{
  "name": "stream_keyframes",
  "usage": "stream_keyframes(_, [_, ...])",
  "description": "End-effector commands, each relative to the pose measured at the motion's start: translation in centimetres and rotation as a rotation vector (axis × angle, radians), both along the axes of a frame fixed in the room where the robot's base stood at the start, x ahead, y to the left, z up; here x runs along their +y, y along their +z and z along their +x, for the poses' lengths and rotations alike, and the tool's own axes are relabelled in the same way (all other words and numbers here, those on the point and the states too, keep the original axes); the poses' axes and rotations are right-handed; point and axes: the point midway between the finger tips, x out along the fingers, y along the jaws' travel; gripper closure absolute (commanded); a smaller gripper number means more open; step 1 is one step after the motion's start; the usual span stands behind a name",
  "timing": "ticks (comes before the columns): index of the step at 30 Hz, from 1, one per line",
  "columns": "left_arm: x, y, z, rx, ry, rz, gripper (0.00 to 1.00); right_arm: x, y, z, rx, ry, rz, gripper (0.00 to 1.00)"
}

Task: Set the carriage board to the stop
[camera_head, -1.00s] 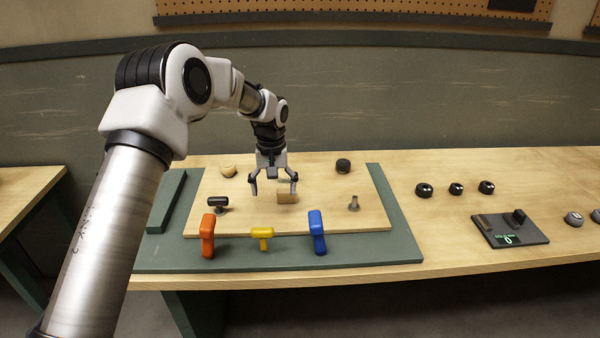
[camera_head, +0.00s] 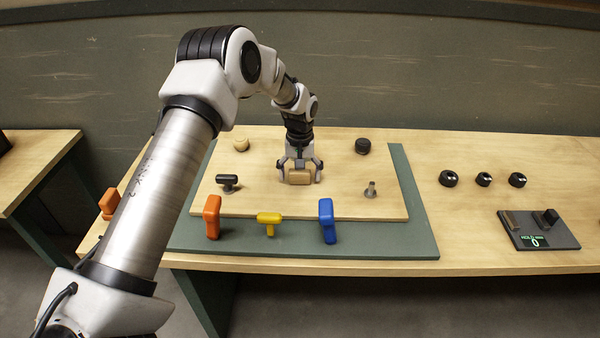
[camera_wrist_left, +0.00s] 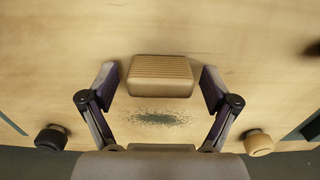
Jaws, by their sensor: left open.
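The carriage board (camera_head: 340,205) is a pale wooden plate lying on a green base (camera_head: 420,220) on the bench. A ridged tan block (camera_head: 300,177) stands on it near the middle. My left gripper (camera_head: 301,174) is open and low over the board, one finger on each side of the block. In the left wrist view the block (camera_wrist_left: 160,77) sits between the spread fingers, with a gap at each side. A dark speckled patch (camera_wrist_left: 160,118) marks the board beside it. I cannot tell which part is the stop. My right gripper is not in view.
Orange (camera_head: 212,217), yellow (camera_head: 268,222) and blue (camera_head: 326,220) handles stand along the front. A black T-shaped knob (camera_head: 228,182), a metal peg (camera_head: 370,190), a tan knob (camera_head: 241,145) and a black knob (camera_head: 362,146) surround the block. A small display unit (camera_head: 538,230) sits right.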

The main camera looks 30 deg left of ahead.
Motion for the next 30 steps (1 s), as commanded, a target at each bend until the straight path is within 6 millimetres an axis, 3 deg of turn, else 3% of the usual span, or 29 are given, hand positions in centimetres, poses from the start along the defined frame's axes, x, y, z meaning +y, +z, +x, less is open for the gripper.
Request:
stream_keyframes(1, [0.0,0.0,0.0,0.0,0.0,0.0,0.12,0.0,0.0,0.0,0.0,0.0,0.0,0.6])
stream_keyframes(6, [0.0,0.0,0.0,0.0,0.0,0.0,0.73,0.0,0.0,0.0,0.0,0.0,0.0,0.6])
stream_keyframes(8, [0.0,0.0,0.0,0.0,0.0,0.0,0.94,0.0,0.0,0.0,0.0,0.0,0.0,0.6])
stream_keyframes(9, [0.0,0.0,0.0,0.0,0.0,0.0,1.0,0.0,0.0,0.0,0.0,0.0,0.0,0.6])
stream_keyframes(14, [0.8,0.2,-0.4,0.001,0.002,-0.001,1.0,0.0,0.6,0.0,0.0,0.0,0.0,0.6])
stream_keyframes(22, [5.0,0.3,-3.0,0.002,0.002,-0.001,1.0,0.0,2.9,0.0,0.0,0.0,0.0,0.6])
stream_keyframes(30, [5.6,-0.1,-3.4,0.001,-0.001,0.001,1.0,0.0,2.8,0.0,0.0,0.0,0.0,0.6])
